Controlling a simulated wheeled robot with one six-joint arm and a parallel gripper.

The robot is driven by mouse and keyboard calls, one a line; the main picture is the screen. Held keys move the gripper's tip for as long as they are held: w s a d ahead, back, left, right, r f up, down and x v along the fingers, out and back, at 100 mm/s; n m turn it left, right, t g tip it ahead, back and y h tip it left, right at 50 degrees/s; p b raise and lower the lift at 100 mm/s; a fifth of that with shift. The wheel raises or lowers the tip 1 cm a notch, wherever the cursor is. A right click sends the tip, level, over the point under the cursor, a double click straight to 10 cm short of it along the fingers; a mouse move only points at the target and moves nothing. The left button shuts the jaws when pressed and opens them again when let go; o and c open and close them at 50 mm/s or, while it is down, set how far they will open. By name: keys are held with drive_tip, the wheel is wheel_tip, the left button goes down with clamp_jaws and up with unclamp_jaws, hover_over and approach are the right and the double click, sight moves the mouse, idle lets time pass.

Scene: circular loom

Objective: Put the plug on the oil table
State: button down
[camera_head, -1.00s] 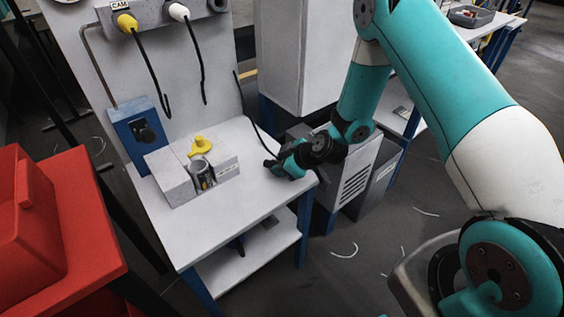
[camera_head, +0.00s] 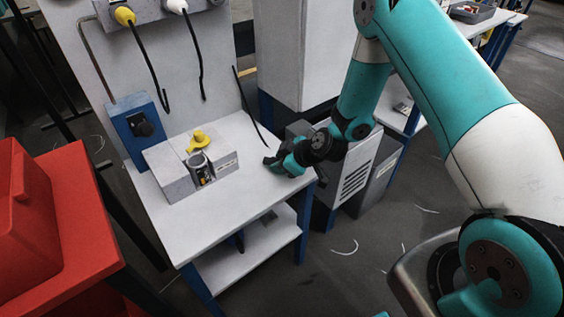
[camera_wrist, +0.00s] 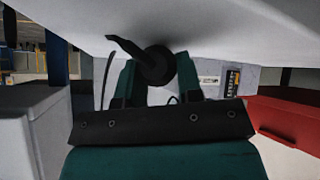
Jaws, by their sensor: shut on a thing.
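In the wrist view a round black plug (camera_wrist: 157,66) with a short dark tail sits between the fingers of my gripper (camera_wrist: 156,80). The fingers are shut on it. A pale surface fills the top of that view, close to the plug. In the head view my gripper (camera_head: 279,163) is over the right part of the white table (camera_head: 240,200), near its right edge. The plug is mostly hidden by the fingers there. I cannot tell whether it touches the tabletop. A dark cord (camera_head: 245,105) hangs down towards my gripper. No sign names the oil table.
A grey block (camera_head: 172,173) with a yellow-handled part (camera_head: 199,140) and a small cylinder stands left of my gripper. A blue box (camera_head: 138,130) is behind it. A red case (camera_head: 25,215) is at left, a grey cabinet (camera_head: 352,168) at right. The table's front is clear.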

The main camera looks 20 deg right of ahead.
drive_tip(key=shift+s+f+b, duration=0.25)
drive_tip(key=shift+f+b, duration=0.2)
drive_tip(key=shift+f, duration=0.4)
drive_tip(key=c, duration=0.7)
unclamp_jaws()
drive_tip(key=shift+s, duration=0.1)
drive_tip(key=w+v, duration=0.1)
drive_tip(key=v, duration=1.7)
drive_tip(key=shift+r+p, duration=0.3)
drive_tip(key=shift+r, duration=0.15)
